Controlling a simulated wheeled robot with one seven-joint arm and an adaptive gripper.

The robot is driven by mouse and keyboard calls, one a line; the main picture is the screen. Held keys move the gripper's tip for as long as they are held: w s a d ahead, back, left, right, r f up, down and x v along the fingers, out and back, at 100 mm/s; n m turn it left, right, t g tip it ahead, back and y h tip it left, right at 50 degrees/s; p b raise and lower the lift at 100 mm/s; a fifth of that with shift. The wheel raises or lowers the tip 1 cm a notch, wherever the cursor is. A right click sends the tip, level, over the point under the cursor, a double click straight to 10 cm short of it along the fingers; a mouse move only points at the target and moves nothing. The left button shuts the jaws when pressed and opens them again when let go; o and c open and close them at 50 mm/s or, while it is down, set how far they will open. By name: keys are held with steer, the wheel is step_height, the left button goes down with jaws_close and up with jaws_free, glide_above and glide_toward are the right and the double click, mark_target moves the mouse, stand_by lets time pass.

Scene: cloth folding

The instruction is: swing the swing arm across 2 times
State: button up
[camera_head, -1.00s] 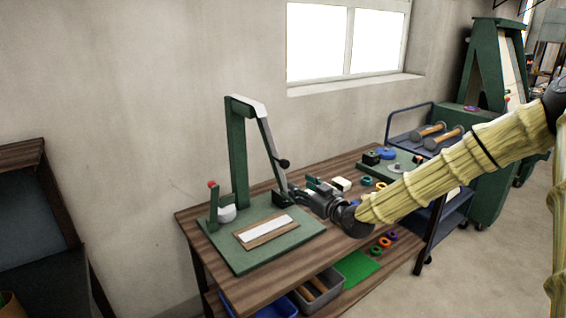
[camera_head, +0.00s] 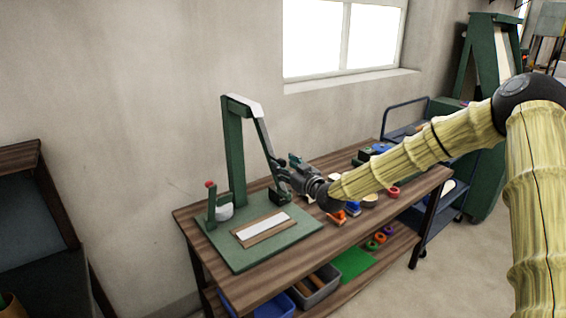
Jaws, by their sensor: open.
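A green swing-arm device stands on a green base plate (camera_head: 245,258) at the left of the wooden table. Its swing arm (camera_head: 263,137) hangs from the top of the upright post (camera_head: 235,155) and slants down to the right. A dark block sits at the arm's lower end. My gripper (camera_head: 285,172) is open at the lower part of the swing arm, by its dark knob. I cannot tell whether the fingers touch it. A white strip in a wooden frame (camera_head: 264,229) lies on the base plate. A small post with a red knob (camera_head: 210,190) stands at the left.
The wooden table (camera_head: 330,240) carries several small coloured parts at its right, partly behind my arm. Bins (camera_head: 318,286) and a green mat (camera_head: 355,263) are on the lower shelf. A blue cart (camera_head: 440,215) stands at the right. The wall is close behind.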

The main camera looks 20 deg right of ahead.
steer(key=shift+x, duration=0.95)
steer(key=shift+c, duration=0.2)
jaws_close()
